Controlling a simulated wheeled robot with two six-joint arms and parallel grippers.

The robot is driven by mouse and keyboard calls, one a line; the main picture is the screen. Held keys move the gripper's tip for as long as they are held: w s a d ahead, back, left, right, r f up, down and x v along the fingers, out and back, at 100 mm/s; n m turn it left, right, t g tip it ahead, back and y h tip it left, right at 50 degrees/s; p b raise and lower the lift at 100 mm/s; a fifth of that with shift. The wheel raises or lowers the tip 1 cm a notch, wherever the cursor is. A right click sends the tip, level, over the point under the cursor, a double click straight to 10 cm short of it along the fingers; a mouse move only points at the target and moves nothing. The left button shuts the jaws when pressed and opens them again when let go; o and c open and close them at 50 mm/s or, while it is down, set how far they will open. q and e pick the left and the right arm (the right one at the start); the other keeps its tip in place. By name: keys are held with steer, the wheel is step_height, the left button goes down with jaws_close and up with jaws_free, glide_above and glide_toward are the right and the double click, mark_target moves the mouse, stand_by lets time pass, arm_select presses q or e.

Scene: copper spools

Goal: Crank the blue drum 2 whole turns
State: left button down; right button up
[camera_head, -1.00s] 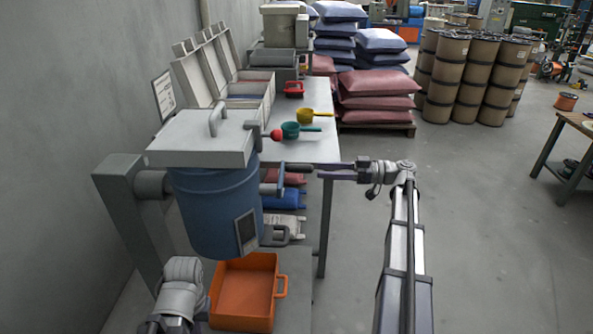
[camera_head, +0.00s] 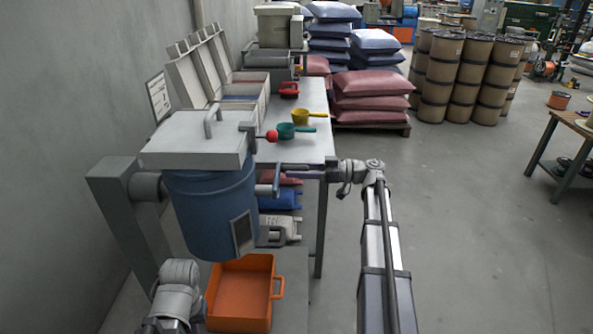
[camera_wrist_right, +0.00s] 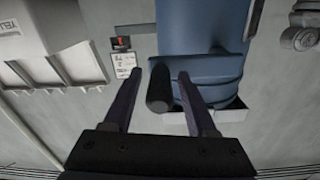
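The blue drum (camera_head: 208,215) hangs upright on a grey stand at the left, its pale lid (camera_head: 198,140) shut. A crank arm (camera_head: 276,182) shows at its right side. The crank's dark grip points right, towards my right gripper (camera_head: 298,172). In the right wrist view the dark grip (camera_wrist_right: 160,88) lies between the two fingers of my right gripper (camera_wrist_right: 170,85), with gaps beside it, and the blue drum (camera_wrist_right: 203,45) is just beyond. That gripper is open. My left arm shows at the bottom left; its gripper is out of view.
An orange bin (camera_head: 240,295) stands below the drum. The table (camera_head: 312,145) behind holds a green scoop (camera_head: 290,130), a yellow scoop (camera_head: 308,116) and open boxes. The floor (camera_head: 450,220) at the right is clear.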

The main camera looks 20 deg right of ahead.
jaws_close()
stand_by(1.2)
